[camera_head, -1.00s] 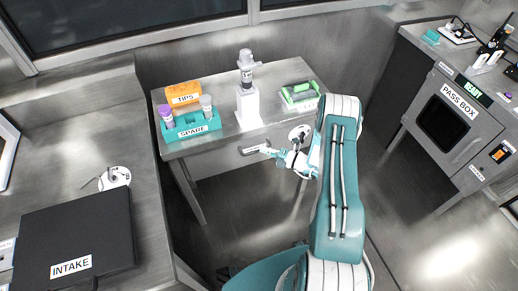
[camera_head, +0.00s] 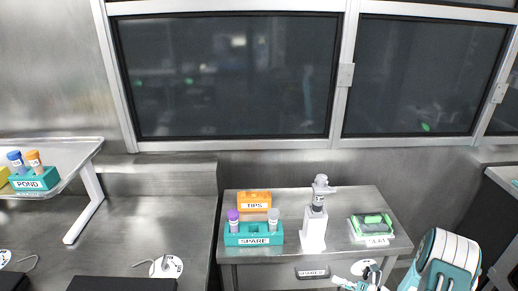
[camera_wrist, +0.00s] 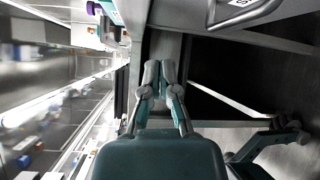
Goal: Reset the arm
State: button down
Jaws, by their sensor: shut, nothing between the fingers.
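My gripper (camera_wrist: 160,75) is in the middle of the wrist view, its two fingers shut together with nothing between them. In the head view my arm (camera_head: 446,265) is folded at the lower right, and my gripper (camera_head: 362,284) shows at the bottom edge, partly cut off, in front of the small table (camera_head: 345,197). In the wrist view the fingers are close to a metal table edge and a drawer handle (camera_wrist: 243,14), touching nothing that I can see.
The small table bears an orange TIPS box (camera_head: 254,202), a teal SPARE rack (camera_head: 253,235) with two tubes, a white stand (camera_head: 314,230) and a green-edged tray (camera_head: 372,238). A POND rack (camera_head: 35,180) stands on a raised shelf at left. The left counter (camera_head: 140,215) is mostly bare.

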jog(key=s+a+r+n+g+h, duration=0.2)
jog(key=s+a+r+n+g, duration=0.15)
jog(key=r+n, duration=0.4)
jog(key=s+a+r+n+g+h, duration=0.1)
jog(key=s+a+r+n+g, duration=0.2)
jog(key=r+n, duration=0.45)
jog(key=s+a+r+n+g+h, duration=0.2)
jog(key=a+r+n+g, duration=0.1)
jog(key=a+r+n, duration=0.4)
jog(key=s+d+r+n+t+h, duration=0.2)
jog(key=s+r+n+t+h, duration=0.3)
jog(key=s+r+n+h, duration=0.4)
jog(key=shift+s+r+n, duration=2.3)
jog(key=shift+s+n, duration=1.05)
jog(key=shift+n, duration=1.35)
